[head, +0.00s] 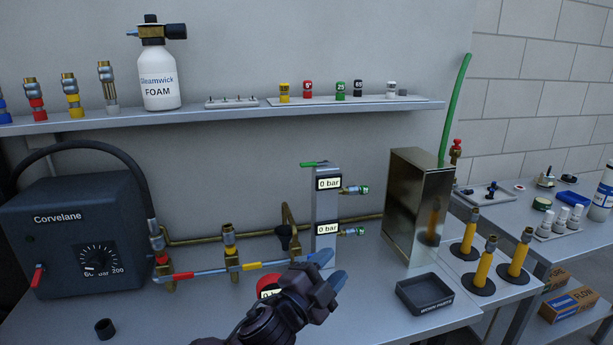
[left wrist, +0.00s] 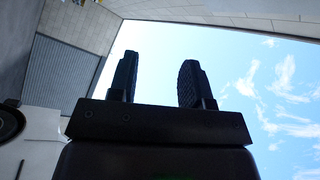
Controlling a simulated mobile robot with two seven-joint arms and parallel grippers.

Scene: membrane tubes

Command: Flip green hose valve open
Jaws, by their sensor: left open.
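A green lever (head: 314,164) sits on top of an upright metal manifold block (head: 326,210) in the head view. It points to the left, about level. A green hose (head: 457,105) rises behind the metal box. My left gripper (head: 331,270) is in front of and below the block, well under the lever and apart from it. In the left wrist view its two fingers (left wrist: 158,82) are spread with only sky between them. My right gripper is in neither view.
A tall metal box (head: 415,205) stands right of the block, with a black tray (head: 424,293) in front. A wall shelf (head: 220,116) overhangs behind. Yellow-sleeved posts (head: 483,269) stand at right.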

